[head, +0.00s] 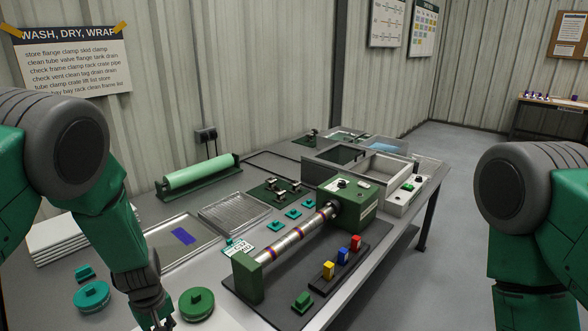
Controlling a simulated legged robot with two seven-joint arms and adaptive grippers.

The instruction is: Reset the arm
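My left arm comes in from the left and hangs down over the near left part of the grey table (212,268). My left gripper (156,318) is at the bottom edge of the head view, between a teal round knob-like part (91,296) and a green one (196,303). Its fingertips are partly cut off, and I cannot tell whether it is open or shut. I see nothing clearly held in it. My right arm shows at the right edge, bent downward beside the table. My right gripper is below the frame.
A machine (347,203) with a long metal shaft (298,235) stands on a dark base mid-table. Blue, yellow and red blocks (343,255) stand in front. A green roller (198,174), trays and a grey box (385,167) lie behind. Open floor (470,150) is beyond the table.

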